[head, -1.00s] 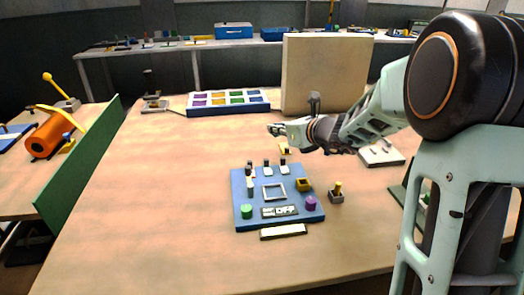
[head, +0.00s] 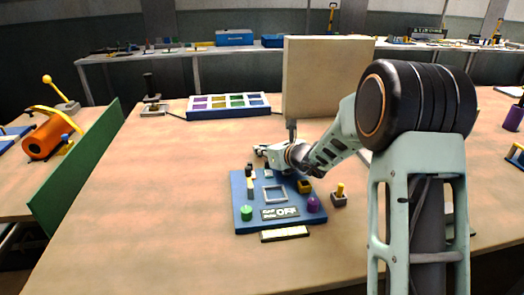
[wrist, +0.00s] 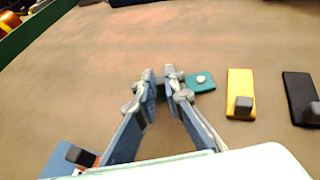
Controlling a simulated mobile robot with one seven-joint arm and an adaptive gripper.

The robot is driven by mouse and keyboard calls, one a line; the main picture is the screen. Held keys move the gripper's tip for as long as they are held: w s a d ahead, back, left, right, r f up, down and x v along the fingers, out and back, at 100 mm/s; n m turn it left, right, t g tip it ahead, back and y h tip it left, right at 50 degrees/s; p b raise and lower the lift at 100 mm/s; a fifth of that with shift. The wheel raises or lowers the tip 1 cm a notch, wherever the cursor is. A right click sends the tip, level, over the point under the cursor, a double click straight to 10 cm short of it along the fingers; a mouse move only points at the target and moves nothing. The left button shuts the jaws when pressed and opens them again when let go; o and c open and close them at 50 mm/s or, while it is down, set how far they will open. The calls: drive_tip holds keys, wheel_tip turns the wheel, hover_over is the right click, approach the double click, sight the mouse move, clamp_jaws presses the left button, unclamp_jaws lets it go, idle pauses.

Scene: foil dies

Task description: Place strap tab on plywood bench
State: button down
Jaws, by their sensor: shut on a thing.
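A teal strap tab (wrist: 202,82) with a white round stud shows in the wrist view at the fingertips of my gripper (wrist: 159,74). My gripper is shut on it; its stud end sticks out to the right, and the fingers hide its other end. In the head view my gripper (head: 262,152) is low, just behind the blue board's rear edge, and the tab cannot be made out there. The plywood bench (head: 150,205) spreads under it all, and its bare surface (wrist: 90,80) fills much of the wrist view.
A blue board (head: 240,222) with several knobs stands in front of my gripper. Yellow (wrist: 240,85) and black (wrist: 298,88) pieces lie right of the tab. A beige upright panel (head: 325,75) and a tray with coloured cells (head: 230,114) stand behind. The bench's left part is clear.

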drive_tip(key=shift+f, duration=0.2)
drive_tip(key=c, duration=2)
unclamp_jaws()
drive_tip(key=shift+r, duration=0.1)
drive_tip(key=shift+d+r, duration=0.1)
drive_tip(key=shift+r, duration=0.15)
drive_tip(key=p+v, duration=0.1)
drive_tip(key=v, duration=1)
drive_tip(key=shift+s+d, duration=0.2)
drive_tip(key=shift+s, duration=0.2)
drive_tip(key=shift+r, duration=0.1)
